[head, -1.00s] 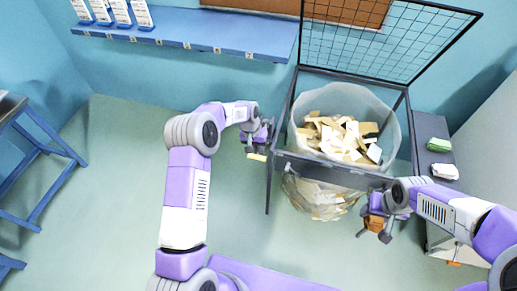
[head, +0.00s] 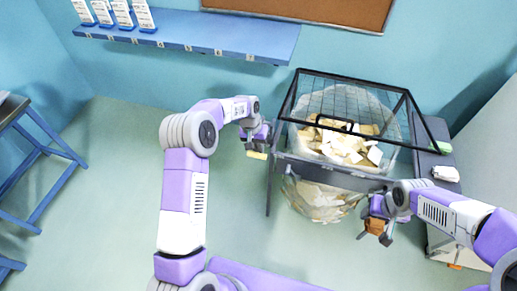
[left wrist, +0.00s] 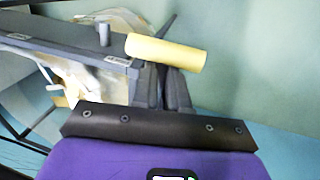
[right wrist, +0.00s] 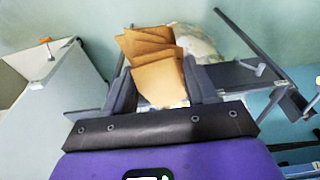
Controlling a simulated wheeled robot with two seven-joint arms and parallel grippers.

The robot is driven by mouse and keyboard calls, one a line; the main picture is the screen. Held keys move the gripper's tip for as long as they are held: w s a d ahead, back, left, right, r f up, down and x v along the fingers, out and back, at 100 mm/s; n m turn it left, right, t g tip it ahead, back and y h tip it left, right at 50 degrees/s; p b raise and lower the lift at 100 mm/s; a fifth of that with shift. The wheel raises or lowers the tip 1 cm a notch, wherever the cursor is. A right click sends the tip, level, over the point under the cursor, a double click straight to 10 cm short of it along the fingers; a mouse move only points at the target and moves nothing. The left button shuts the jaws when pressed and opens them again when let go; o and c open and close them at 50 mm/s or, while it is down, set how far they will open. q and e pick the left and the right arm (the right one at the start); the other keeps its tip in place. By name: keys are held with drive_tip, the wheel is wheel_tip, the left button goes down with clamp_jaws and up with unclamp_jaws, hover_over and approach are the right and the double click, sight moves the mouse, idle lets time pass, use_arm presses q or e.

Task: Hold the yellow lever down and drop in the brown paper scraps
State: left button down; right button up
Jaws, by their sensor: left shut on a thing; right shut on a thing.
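My left gripper (head: 257,147) is shut on the yellow lever (head: 257,155) at the left front of the bin stand. The lever's yellow bar (left wrist: 166,52) lies across the fingers in the left wrist view. My right gripper (head: 380,232) is shut on the brown paper scraps (head: 375,225), low in front of the bin's right side. They show as a fanned stack (right wrist: 158,80) between the fingers in the right wrist view. The bin's clear bag (head: 316,205) holds many pale scraps (head: 345,148). The mesh lid (head: 325,88) slants over the opening, partly lowered, its front edge above the rim.
A blue shelf (head: 190,30) with white cards runs along the back wall. A side ledge right of the bin carries a green item (head: 442,147) and a white item (head: 446,173). A blue-legged table (head: 35,150) stands far left. The floor between is clear.

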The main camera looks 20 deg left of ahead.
use_arm(q)
drive_tip(key=shift+w+a+r, duration=0.2)
drive_tip(key=shift+a+r, duration=0.15)
drive_tip(key=shift+a, duration=0.05)
drive_tip(key=c, duration=1.1)
unclamp_jaws()
drive_tip(key=shift+f, duration=0.1)
use_arm(e)
drive_tip(key=shift+w+a, duration=0.1)
use_arm(q)
drive_tip(key=shift+d, duration=0.2)
wheel_tip(320, 180, up, 12)
drive_tip(key=a, duration=0.2)
drive_tip(key=shift+a, duration=0.2)
drive_tip(key=shift+s+f, duration=0.1)
drive_tip(key=shift+f, duration=0.05)
